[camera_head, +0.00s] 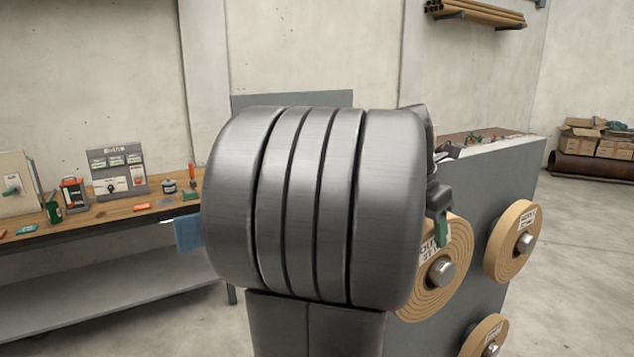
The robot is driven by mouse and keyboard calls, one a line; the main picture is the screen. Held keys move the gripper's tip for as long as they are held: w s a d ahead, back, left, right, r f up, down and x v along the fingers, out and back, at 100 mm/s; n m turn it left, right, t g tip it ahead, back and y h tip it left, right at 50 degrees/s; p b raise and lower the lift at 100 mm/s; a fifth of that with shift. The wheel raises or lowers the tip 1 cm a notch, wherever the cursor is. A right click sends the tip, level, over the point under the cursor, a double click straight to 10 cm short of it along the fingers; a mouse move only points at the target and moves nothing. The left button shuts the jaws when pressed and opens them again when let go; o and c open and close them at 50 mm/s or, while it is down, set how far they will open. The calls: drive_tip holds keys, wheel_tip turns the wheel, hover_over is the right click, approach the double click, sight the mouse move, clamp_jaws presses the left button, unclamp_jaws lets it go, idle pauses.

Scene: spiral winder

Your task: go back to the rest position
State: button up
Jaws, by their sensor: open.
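My own grey arm link fills the middle of the head view and hides much of what lies behind it. A dark part of my gripper (438,205) shows past its right edge, in front of the upper left tan roll (455,278). The gripper is open; most of it is hidden, and nothing shows held in the visible part. I cannot tell whether it touches the roll.
A grey panel (480,210) carries the rolls, with another at right (512,240) and one lower (486,337). A workbench (110,215) with tools and a control box (117,172) stands left. Boxes (590,140) sit far right. Floor between them and the panel is clear.

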drive_tip(key=shift+x, duration=1.2)
drive_tip(key=shift+s+d+r, duration=0.2)
drive_tip(key=shift+s+r, duration=0.05)
drive_tip(key=shift+s+d+r, duration=0.1)
drive_tip(key=shift+s, duration=0.3)
drive_tip(key=shift+w, duration=0.1)
